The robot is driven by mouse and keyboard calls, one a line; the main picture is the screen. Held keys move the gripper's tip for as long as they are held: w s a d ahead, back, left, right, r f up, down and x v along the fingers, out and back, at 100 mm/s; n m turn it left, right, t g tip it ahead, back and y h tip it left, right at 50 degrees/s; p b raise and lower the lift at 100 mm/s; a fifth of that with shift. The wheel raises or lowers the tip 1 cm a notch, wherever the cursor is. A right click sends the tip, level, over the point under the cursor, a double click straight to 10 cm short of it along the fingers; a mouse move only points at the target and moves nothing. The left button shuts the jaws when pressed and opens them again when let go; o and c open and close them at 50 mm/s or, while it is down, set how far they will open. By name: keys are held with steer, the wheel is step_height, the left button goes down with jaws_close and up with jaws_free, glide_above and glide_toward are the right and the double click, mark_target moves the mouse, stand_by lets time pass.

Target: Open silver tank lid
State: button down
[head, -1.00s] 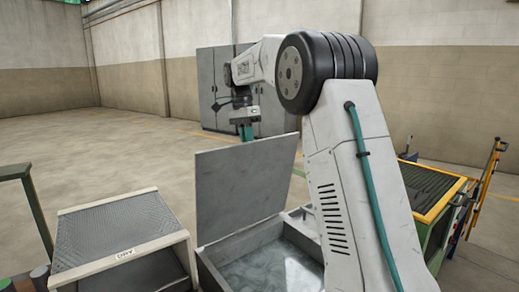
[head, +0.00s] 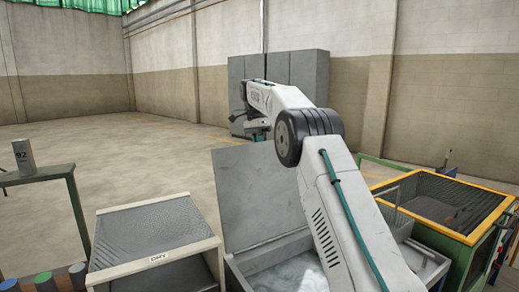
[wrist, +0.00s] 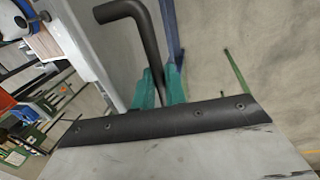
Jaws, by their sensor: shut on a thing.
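The silver tank (head: 236,272) stands at the bottom centre of the head view, open at the top, with pale liquid inside. Its grey lid (head: 258,195) stands raised, close to upright, at the tank's far side. In the wrist view, the teal fingers of my gripper (wrist: 160,88) are shut on a dark bent handle (wrist: 148,40) beside the dark edge strip of a grey plate (wrist: 190,155), which looks like the lid.
A mesh-topped box (head: 150,235) stands close left of the tank. A yellow-rimmed green bin (head: 440,202) is at right. A green-legged table (head: 40,178) with a grey canister (head: 24,158) is at far left. Grey cabinets (head: 300,75) stand behind; the floor between is clear.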

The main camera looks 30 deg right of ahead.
steer(key=shift+w+d, duration=0.15)
steer(key=shift+w, duration=0.1)
steer(key=c, duration=1.8)
jaws_free()
steer(key=o, duration=0.3)
steer(key=shift+w+d+f, duration=0.1)
steer(key=shift+w+f, duration=0.05)
steer(key=shift+w, duration=0.1)
steer(key=shift+o, duration=0.2)
steer(key=shift+s, duration=0.1)
steer(key=s+a+r, duration=0.1)
steer(key=s+r, duration=0.1)
steer(key=s, duration=0.5)
steer(key=s+a+r, duration=0.2)
steer(key=s+r, duration=0.1)
steer(key=s, duration=0.5)
steer(key=shift+s+a, duration=0.25)
steer(key=shift+s, duration=0.05)
